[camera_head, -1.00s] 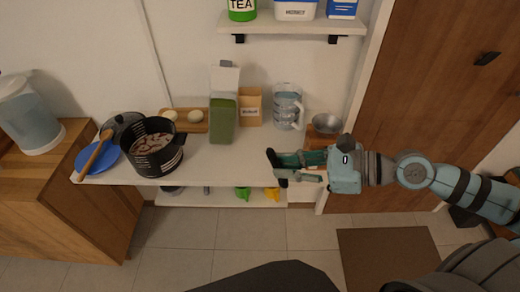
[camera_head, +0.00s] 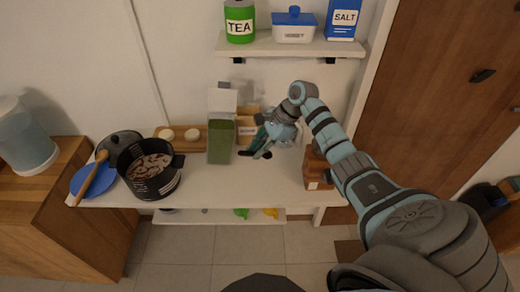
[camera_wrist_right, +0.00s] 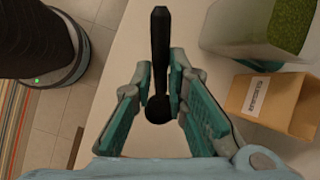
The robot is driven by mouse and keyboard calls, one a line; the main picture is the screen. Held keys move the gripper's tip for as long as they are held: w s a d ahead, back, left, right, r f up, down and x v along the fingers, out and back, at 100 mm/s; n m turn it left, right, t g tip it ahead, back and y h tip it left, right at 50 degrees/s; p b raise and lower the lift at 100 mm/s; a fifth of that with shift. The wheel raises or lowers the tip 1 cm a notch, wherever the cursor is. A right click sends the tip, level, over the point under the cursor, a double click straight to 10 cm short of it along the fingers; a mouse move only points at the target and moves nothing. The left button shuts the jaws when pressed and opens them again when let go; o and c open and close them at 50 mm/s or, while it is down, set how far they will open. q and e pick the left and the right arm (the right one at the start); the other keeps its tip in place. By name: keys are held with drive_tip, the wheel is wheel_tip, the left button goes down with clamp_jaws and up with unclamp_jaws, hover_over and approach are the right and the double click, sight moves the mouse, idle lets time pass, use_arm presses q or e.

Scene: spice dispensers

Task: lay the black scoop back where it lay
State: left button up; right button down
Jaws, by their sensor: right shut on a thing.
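The black scoop (camera_wrist_right: 160,45) is held in my right gripper (camera_wrist_right: 159,78), as the right wrist view shows. Its long handle points away from the gripper and its rounded end lies between the fingers. In the head view the right gripper (camera_head: 260,148) is over the white table (camera_head: 225,183), just in front of the small brown box (camera_head: 246,128). My left gripper is out of view.
A tall green-filled container (camera_head: 221,140) stands left of the gripper, with the brown box (camera_wrist_right: 270,103) close by. A black pot (camera_head: 150,170) stands farther left. The table's front middle is clear.

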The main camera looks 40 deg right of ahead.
drive_tip(key=f+n+h, duration=0.1)
drive_tip(key=d+f+h, duration=0.1)
drive_tip(key=f+n+g+p, duration=0.1)
drive_tip(key=shift+w+d+f+n+h, duration=0.2)
drive_tip(key=shift+w+f+n+h, duration=0.1)
drive_tip(key=shift+f+h, duration=0.1)
drive_tip(key=s+a+f+n+h+p, duration=0.1)
drive_tip(key=s+f+n+h, duration=0.1)
drive_tip(key=b, duration=0.7)
hover_over(259, 184)
drive_tip(key=f, duration=0.6)
drive_tip(key=shift+s+f, duration=0.1)
drive_tip(key=shift+s, duration=0.3)
drive_tip(key=shift+f+p, duration=0.35)
drive_tip(key=shift+f, duration=0.1)
drive_tip(key=shift+f, duration=0.45)
drive_tip(key=c, duration=1.5)
unclamp_jaws()
drive_tip(key=shift+d, duration=0.1)
